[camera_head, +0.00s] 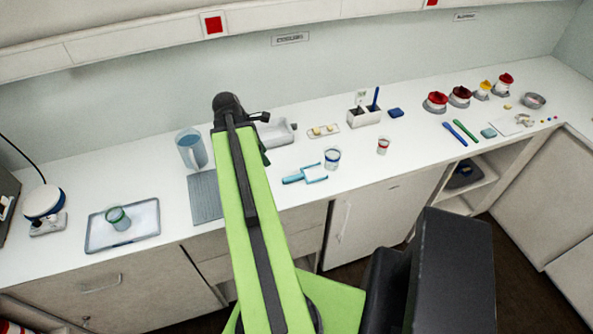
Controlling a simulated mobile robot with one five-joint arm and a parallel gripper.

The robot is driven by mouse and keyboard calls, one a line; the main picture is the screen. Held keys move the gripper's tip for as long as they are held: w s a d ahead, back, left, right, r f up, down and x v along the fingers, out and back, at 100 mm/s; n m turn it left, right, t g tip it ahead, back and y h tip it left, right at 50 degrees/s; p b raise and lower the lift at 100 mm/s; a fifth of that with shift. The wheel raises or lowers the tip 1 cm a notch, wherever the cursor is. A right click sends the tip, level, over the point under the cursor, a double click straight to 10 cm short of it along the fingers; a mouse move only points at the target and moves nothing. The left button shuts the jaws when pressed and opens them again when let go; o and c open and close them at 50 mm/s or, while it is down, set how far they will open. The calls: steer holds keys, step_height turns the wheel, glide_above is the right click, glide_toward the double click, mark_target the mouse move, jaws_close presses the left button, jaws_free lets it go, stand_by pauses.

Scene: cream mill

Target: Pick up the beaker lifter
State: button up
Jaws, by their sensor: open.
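The beaker lifter (306,174) is light blue, with a handle at the left and a forked end at the right. It lies on the white counter near its front edge. A clear beaker with a blue band (332,158) stands just behind its forked end. My green arm reaches up over the counter to the left of the lifter. My gripper (264,138) is dark and partly hidden behind the arm. It is open, above the counter, behind and left of the lifter, and apart from it.
A blue jug (191,149) and a grey ribbed mat (204,199) are left of my arm. A small red-marked cup (383,146) stands to the right. The counter right of the lifter is mostly clear.

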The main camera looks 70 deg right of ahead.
glide_toward(296, 176)
steer(key=f+b, duration=0.1)
steer(key=b, duration=0.2)
steer(key=f+b, duration=0.1)
steer(key=b, duration=0.3)
steer(key=s+f+b, duration=0.1)
steer(key=b, duration=0.3)
steer(key=shift+d+f+n, duration=0.15)
steer(key=shift+d+n, duration=0.15)
steer(key=shift+d, duration=0.05)
steer(key=shift+s+d+f+g, duration=0.15)
steer(key=shift+s+f+g, duration=0.05)
steer(key=shift+s+g, duration=0.1)
steer(key=b+x, duration=0.2)
steer(key=w+b+x, duration=0.1)
steer(key=b+x, duration=0.2)
steer(key=shift+d+f, duration=0.15)
steer(key=shift+f, duration=0.15)
steer(key=shift+r, duration=0.2)
jaws_close()
